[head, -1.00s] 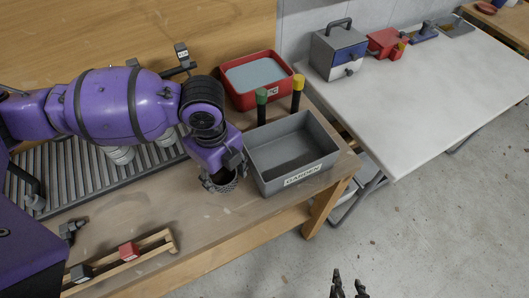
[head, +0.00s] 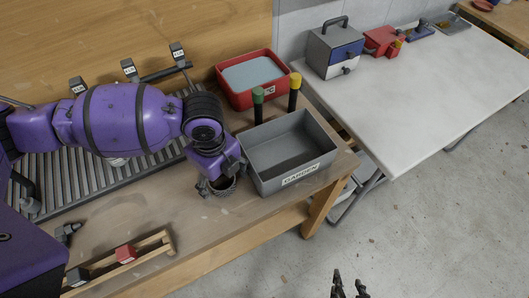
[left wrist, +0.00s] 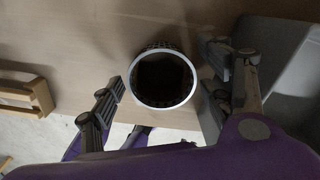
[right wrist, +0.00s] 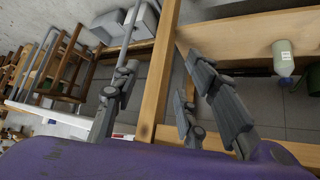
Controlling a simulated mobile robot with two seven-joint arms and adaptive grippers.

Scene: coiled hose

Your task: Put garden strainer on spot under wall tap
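The garden strainer (head: 224,190) is a dark mesh cup standing on the wooden bench, just left of the grey GARDEN bin. In the left wrist view its round pale rim and dark inside (left wrist: 163,77) face the camera. My left gripper (head: 220,182) is above it, open, one finger on each side; in the left wrist view gaps show between rim and fingers. Small labelled grey fittings (head: 128,68) stand along the wall above a slatted grey grille (head: 65,165); I cannot tell which is the wall tap. My arm hides part of the grille. My right gripper (head: 348,288) is open and empty, off the bench.
The grey GARDEN bin (head: 318,162) is close beside my left gripper. Behind it are a red tray (head: 277,95) and two dark posts with green (head: 258,95) and yellow (head: 295,80) tops. A wooden rack (head: 158,243) lies at the bench front.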

